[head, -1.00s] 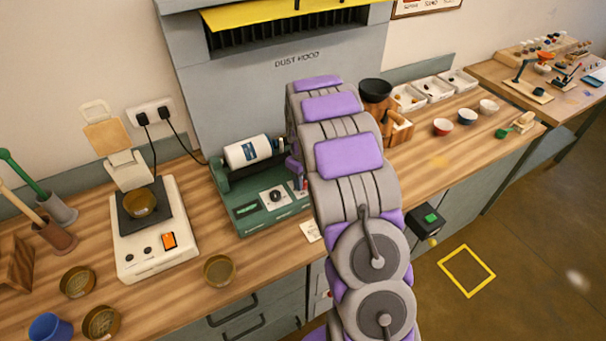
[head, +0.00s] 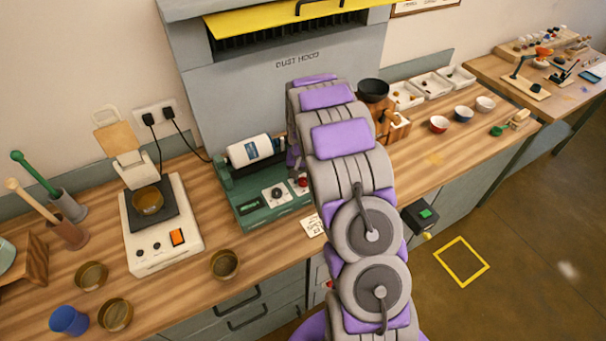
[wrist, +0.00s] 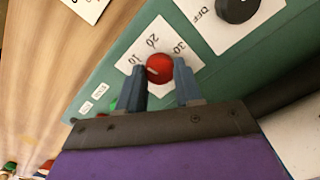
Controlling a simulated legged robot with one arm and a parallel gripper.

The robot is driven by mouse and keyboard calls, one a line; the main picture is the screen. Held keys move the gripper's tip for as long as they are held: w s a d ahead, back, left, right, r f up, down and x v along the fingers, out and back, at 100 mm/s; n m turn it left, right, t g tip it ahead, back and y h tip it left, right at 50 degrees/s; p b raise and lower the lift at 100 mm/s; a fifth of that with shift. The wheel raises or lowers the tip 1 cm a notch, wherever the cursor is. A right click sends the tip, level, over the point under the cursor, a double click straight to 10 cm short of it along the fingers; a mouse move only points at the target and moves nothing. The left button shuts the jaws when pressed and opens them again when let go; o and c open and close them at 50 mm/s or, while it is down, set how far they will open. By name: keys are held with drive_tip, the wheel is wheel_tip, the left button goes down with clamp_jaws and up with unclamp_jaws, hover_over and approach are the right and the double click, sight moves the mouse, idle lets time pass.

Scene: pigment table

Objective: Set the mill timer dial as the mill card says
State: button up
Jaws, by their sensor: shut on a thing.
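The red timer dial (wrist: 159,69) sits on a white scale plate marked 10, 20 and 30 in the wrist view. A pale mark shows on its left side, but I cannot tell its exact setting. My gripper (wrist: 159,84) is shut on the dial, a blue-grey finger on either side. A card corner (wrist: 88,8) shows in the wrist view.
A black knob (wrist: 236,9) marked OFF sits beside the timer plate. A scale (head: 165,240) with a bowl stands left of the mill. Several brown dishes (head: 224,264) lie along the bench front. A black funnel-topped grinder (head: 373,90) stands right of my arm.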

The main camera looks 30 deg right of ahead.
drive_tip(key=m+p, duration=0.1)
drive_tip(key=m, duration=0.3)
drive_tip(key=shift+m+p, duration=0.3)
drive_tip(key=shift+m, duration=1.5)
drive_tip(key=o, duration=0.8)
drive_tip(key=shift+f, duration=0.15)
drive_tip(key=shift+o, duration=1.2)
